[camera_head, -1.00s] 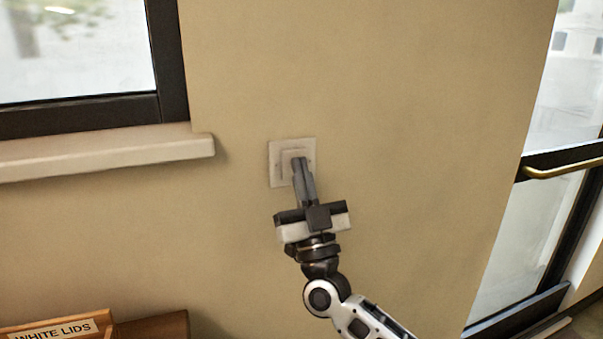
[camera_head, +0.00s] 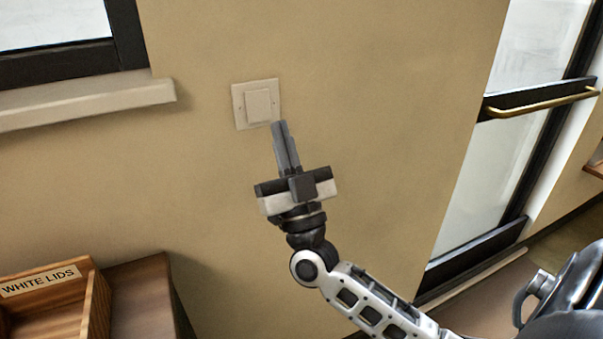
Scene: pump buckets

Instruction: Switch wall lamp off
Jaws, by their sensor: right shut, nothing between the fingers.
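A pale square wall switch (camera_head: 257,103) with a raised rocker in its middle is fixed to the beige wall, left of centre. My right gripper (camera_head: 279,124) is shut and empty. Its fingertips point up at the lower right edge of the switch plate, just below and right of the rocker. The rocker is in full view. I cannot tell whether the fingertips touch the wall. No lamp shows in this view. My left gripper is not in view.
A window ledge (camera_head: 90,108) juts out left of the switch. A wooden box labelled WHITE LIDS (camera_head: 45,290) stands at lower left on a brown surface. A glass door (camera_head: 500,140) with a brass handle (camera_head: 540,104) is at the right. The wall (camera_head: 380,90) between is clear.

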